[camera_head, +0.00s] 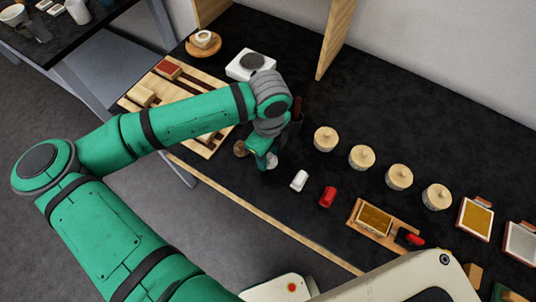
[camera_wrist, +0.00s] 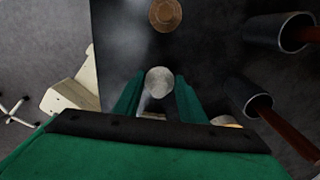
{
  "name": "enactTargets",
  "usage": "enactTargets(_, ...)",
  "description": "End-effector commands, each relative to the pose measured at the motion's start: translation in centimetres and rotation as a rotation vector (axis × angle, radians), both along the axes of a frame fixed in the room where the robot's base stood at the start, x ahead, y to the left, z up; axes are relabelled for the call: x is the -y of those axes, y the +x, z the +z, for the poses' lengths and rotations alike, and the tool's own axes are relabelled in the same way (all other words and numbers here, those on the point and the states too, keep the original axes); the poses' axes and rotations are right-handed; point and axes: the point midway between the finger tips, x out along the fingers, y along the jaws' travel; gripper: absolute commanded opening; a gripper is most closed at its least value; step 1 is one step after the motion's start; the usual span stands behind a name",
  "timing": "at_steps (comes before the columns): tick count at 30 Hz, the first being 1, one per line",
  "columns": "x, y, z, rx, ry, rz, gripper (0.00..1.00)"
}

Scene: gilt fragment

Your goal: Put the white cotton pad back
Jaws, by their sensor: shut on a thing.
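The white cotton pad appears to be the pale, round-ended piece (camera_wrist: 159,79) between my two green fingers in the wrist view. My gripper (camera_wrist: 158,98) is shut on it. In the head view my gripper (camera_head: 265,160) points down over the black worktop, left of the row of lidded pots, and a small pale bit of the held piece (camera_head: 272,161) shows at the fingertips. I cannot tell whether it touches the worktop. A round brown piece (camera_wrist: 165,14) lies just beyond it, also visible beside my gripper in the head view (camera_head: 240,148).
A white roll (camera_head: 299,180) and a red roll (camera_head: 328,196) lie right of my gripper. Several lidded pots (camera_head: 362,157) line up behind them. Dark cups with wooden handles (camera_wrist: 262,104) stand close at right. A slatted wooden tray (camera_head: 205,143) lies at left, below a white scale (camera_head: 250,64).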

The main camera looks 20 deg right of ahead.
Motion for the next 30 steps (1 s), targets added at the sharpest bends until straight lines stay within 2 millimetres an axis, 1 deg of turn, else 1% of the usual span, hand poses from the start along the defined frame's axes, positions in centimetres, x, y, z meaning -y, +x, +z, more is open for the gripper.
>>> enactTargets(1, -0.2, 0.0, -0.8, -0.003, 0.002, 0.004, 0.16)
enactTargets(4, -0.2, -0.1, -1.8, -0.002, 0.0, 0.004, 0.16)
enactTargets(15, -0.3, 0.0, -2.2, -0.001, 0.0, 0.005, 0.16)
enactTargets(16, -0.3, 0.0, -2.2, 0.0, 0.0, 0.005, 0.4)
enactTargets(17, -0.3, 0.0, -2.2, 0.0, 0.0, 0.006, 0.47)
enactTargets(18, -0.3, 0.0, -2.2, 0.0, 0.0, 0.006, 0.56)
enactTargets(26, -0.4, 0.0, -2.2, 0.0, 0.0, 0.007, 0.56)
enactTargets(30, -0.4, 0.0, -1.7, 0.0, 0.0, 0.007, 0.56)
